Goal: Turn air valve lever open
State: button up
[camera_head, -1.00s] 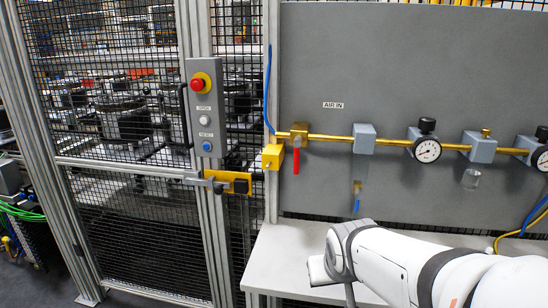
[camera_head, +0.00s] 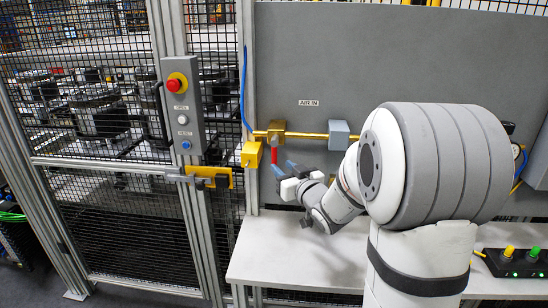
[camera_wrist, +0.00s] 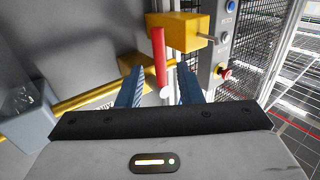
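The red air valve lever (camera_head: 274,155) hangs straight down from the brass valve (camera_head: 277,129) on the grey panel, below the "AIR IN" label. In the wrist view the red lever (camera_wrist: 159,55) shows between my two blue fingers. My gripper (camera_wrist: 159,70) is open, with a visible gap on each side of the lever and no clear contact. In the head view my gripper (camera_head: 284,168) is at the lever's lower end, and its fingertips partly overlap it.
A yellow block (camera_head: 252,154) sits left of the lever, and it also shows in the wrist view (camera_wrist: 187,31). The brass pipe (camera_head: 305,135) runs right to a grey-blue block (camera_head: 339,134). The button box (camera_head: 183,108) is farther left. A white shelf (camera_head: 290,255) lies below.

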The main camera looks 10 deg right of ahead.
aim_at(276, 161)
jog(key=p+x, duration=0.1)
jog(key=x, duration=0.5)
jog(key=shift+w, duration=0.1)
jog(key=shift+f, duration=0.1)
grip_shut()
dwell(0.3)
